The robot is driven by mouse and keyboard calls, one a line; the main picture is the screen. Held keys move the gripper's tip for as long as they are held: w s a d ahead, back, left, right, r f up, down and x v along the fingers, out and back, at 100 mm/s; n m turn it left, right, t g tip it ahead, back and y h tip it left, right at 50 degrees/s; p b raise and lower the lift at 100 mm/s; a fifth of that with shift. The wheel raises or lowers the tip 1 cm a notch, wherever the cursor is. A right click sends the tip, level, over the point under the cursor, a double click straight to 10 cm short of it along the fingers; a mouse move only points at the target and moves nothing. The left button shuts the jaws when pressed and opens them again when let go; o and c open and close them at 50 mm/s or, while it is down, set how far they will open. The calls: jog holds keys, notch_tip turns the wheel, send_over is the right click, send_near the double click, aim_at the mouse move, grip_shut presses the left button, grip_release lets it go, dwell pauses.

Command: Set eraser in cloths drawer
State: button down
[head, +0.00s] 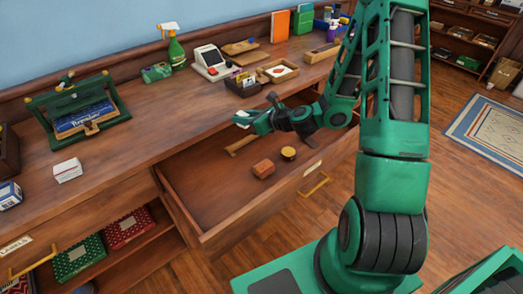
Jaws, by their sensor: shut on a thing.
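My gripper (246,119) is at the end of my green arm, above the back part of an open wooden drawer (215,206). It is shut on a small whitish thing, which I take to be the eraser (241,119); the fingers hide part of it. The thing is held above the drawer, apart from its floor. The drawer is pulled out under the counter. Inside lie a reddish-brown block (263,169), a small round thing with a yellowish top (289,153) and a wooden piece (241,146) near the back. The drawer's label (312,168) is too small to read.
The drawer's front middle is free.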

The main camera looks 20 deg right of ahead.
jog(key=s+a+f+n+g+y, duration=0.3)
jog(key=a+n+y, duration=0.1)
jog(key=a, duration=0.4)
jog(key=n+g+y, duration=0.2)
jog(key=n+g, duration=1)
jog(key=g, duration=0.1)
send_over(212, 213)
notch_tip(212, 213, down, 3)
jog(key=shift+y, duration=0.3)
notch_tip(212, 213, down, 10)
jog(key=shift+f, duration=0.2)
jog(key=c, duration=1.5)
grip_release()
